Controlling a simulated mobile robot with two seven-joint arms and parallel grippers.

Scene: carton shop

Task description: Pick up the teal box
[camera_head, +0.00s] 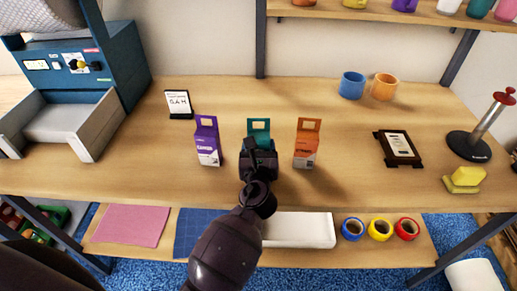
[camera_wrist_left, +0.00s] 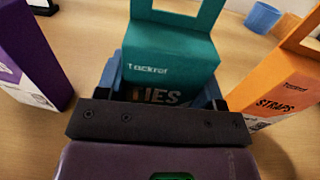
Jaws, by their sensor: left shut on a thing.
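The teal box (camera_head: 259,128) has a handle cut-out at its top and stands on the wooden table, between a purple box (camera_head: 207,141) and an orange box (camera_head: 307,143). In the head view my left gripper (camera_head: 258,148) is in front of it and hides its lower part. In the left wrist view the teal box (camera_wrist_left: 170,62) sits between the fingers of my left gripper (camera_wrist_left: 168,80), which is shut on it. I cannot tell whether its base touches the table. My right gripper is not in view.
The purple box (camera_wrist_left: 32,58) and orange box (camera_wrist_left: 285,85) stand close on either side. A small sign (camera_head: 178,103), blue mug (camera_head: 351,85), orange mug (camera_head: 384,87), framed card (camera_head: 398,148) and yellow sponge (camera_head: 464,180) are further off. A machine (camera_head: 85,65) stands at the left.

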